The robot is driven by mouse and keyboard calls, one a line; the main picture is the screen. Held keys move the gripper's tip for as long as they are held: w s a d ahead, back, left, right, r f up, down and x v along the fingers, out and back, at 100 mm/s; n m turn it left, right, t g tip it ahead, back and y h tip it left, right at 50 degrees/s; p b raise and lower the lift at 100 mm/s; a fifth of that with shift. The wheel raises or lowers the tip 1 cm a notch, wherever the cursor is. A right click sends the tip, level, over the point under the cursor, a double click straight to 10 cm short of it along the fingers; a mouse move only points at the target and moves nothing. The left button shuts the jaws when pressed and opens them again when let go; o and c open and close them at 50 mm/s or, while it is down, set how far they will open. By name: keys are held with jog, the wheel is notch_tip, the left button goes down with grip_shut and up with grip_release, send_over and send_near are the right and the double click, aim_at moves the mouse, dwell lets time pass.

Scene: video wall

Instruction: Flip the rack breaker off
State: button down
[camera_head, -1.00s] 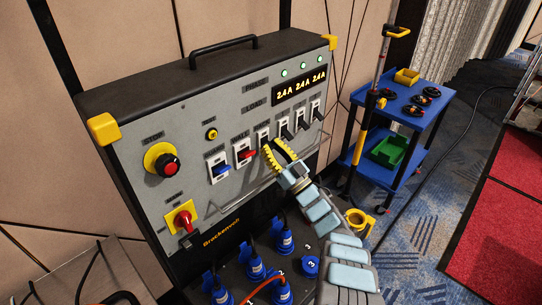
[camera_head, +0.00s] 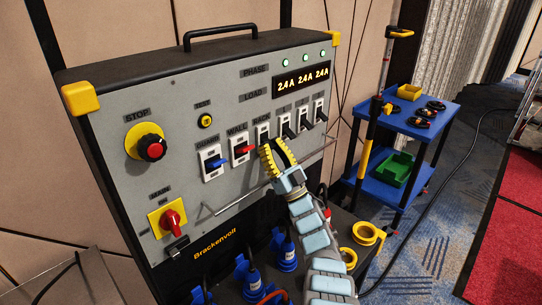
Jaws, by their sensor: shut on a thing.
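The rack breaker (camera_head: 262,132) is in the row of breakers on the grey front of the power cabinet (camera_head: 180,112), under the label "RACK". Its pale plate shows above my gripper (camera_head: 270,145). My gripper has yellow-ribbed fingers and reaches up to this breaker from below right. It is shut on the breaker's lever. The fingers hide the lever, so I cannot tell which way it points.
Left of it are the red-levered wall breaker (camera_head: 241,150) and a blue-levered breaker (camera_head: 213,162). Black-levered breakers (camera_head: 304,118) stand close on the right. A stop button (camera_head: 151,147) and red main switch (camera_head: 171,219) are at left. A handle bar runs below the breakers.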

jog(key=shift+r+b, duration=0.15)
jog(key=shift+b, duration=0.2)
dwell(0.3)
jog(key=c, duration=0.9)
grip_release()
jog(key=shift+a, duration=0.1)
jog(key=shift+s+d+f, duration=0.15)
jog(key=shift+d+f, duration=0.25)
jog(key=shift+f, duration=0.15)
jog(key=v, duration=1.1)
jog(key=shift+a, duration=0.15)
jog(key=shift+s, duration=0.1)
